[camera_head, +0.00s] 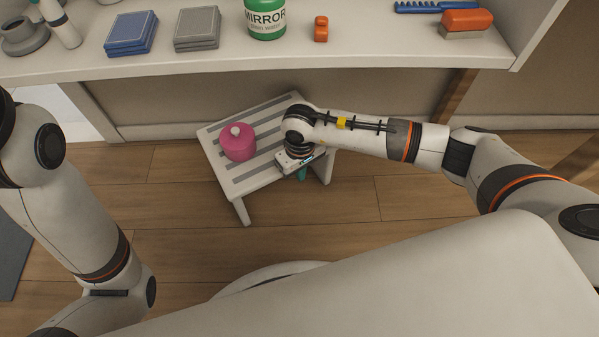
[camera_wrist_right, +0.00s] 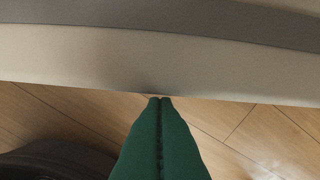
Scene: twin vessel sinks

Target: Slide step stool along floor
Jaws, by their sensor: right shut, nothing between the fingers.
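The step stool (camera_head: 232,183) is white with grey strips across its top. It stands upright on the wooden floor under the counter, at an angle. A round pink container (camera_head: 238,143) with a pale knob sits on its top. My right gripper (camera_head: 302,174) is at the stool's right near side, mostly hidden by its own wrist. In the right wrist view its green fingers (camera_wrist_right: 160,98) are shut and empty, with tips at the pale stool edge (camera_wrist_right: 90,58); I cannot tell if they touch. My left arm shows at the left, but its gripper is out of view.
The white counter (camera_head: 370,52) overhangs behind the stool. It holds folded cloths (camera_head: 130,33), a green bottle (camera_head: 265,18), an orange brush (camera_head: 466,22) and a blue comb (camera_head: 430,7). Bare floor (camera_head: 400,200) lies to the right, and a grey mat (camera_head: 12,255) at the far left.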

